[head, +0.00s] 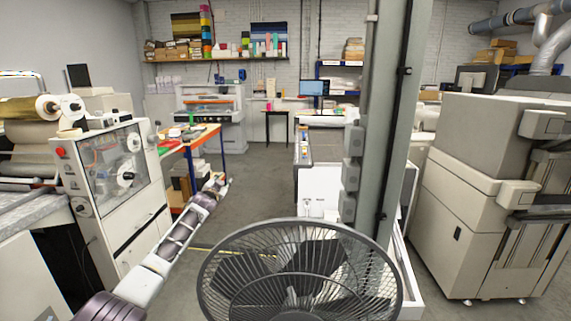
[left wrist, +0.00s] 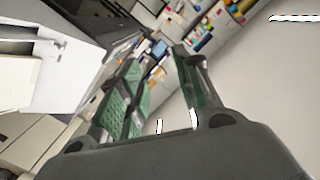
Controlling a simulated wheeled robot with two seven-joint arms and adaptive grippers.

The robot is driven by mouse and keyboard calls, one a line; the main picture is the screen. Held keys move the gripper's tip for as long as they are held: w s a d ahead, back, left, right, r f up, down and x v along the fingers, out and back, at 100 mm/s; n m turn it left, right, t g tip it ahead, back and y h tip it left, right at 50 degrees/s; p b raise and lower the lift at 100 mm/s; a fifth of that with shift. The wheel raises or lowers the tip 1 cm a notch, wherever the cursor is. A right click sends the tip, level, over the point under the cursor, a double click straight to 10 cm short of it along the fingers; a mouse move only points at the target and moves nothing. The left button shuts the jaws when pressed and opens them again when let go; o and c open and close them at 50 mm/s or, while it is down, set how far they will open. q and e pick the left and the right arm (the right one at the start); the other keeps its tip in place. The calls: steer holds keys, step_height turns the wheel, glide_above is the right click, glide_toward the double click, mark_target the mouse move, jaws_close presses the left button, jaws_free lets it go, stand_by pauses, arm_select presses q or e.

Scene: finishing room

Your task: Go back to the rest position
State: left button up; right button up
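My left arm reaches forward from the lower left in the head view, and its gripper (head: 218,186) is in the air over the aisle. It is beside the right end of the orange-edged workbench (head: 203,135); I cannot tell the exact gap. In the left wrist view the two green-padded fingers of this gripper (left wrist: 158,68) stand apart with nothing between them. My right gripper is in neither view.
A black fan (head: 300,270) fills the near front. A grey post (head: 385,130) rises behind it. A white machine with reels (head: 115,180) stands left, near my left arm. A large beige machine (head: 470,190) stands right. The floor aisle (head: 255,180) ahead is clear.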

arm_select(q)
steer(key=s+a+f+n+g, duration=0.15)
steer(key=s+f, duration=0.45)
steer(key=f, duration=0.8)
steer(key=s+a+f+n+g+y, duration=0.1)
steer(key=s+f+g, duration=0.35)
steer(key=f, duration=1.05)
steer(key=s+a+f+n, duration=0.1)
steer(key=s+a+f, duration=0.1)
steer(key=s+f, duration=0.9)
steer(key=s+f+g, duration=0.2)
steer(key=s+f, duration=0.8)
steer(key=f, duration=0.2)
steer(key=s+f+g, duration=0.2)
steer(key=s+f, duration=0.7)
steer(key=f, duration=0.3)
steer(key=s+f+g, duration=0.2)
steer(key=s+f, duration=0.3)
steer(key=s, duration=1.1)
steer(key=s+d+f+g, duration=0.1)
steer(key=s+f, duration=0.4)
steer(key=s, duration=1)
steer(key=s+f+g, duration=0.3)
steer(key=s+f, duration=0.2)
steer(key=s, duration=1.1)
steer(key=shift+s+d+f+n, duration=0.3)
steer(key=shift+s+f+n, duration=0.05)
steer(key=shift+n, duration=0.1)
steer(key=shift+s, duration=0.15)
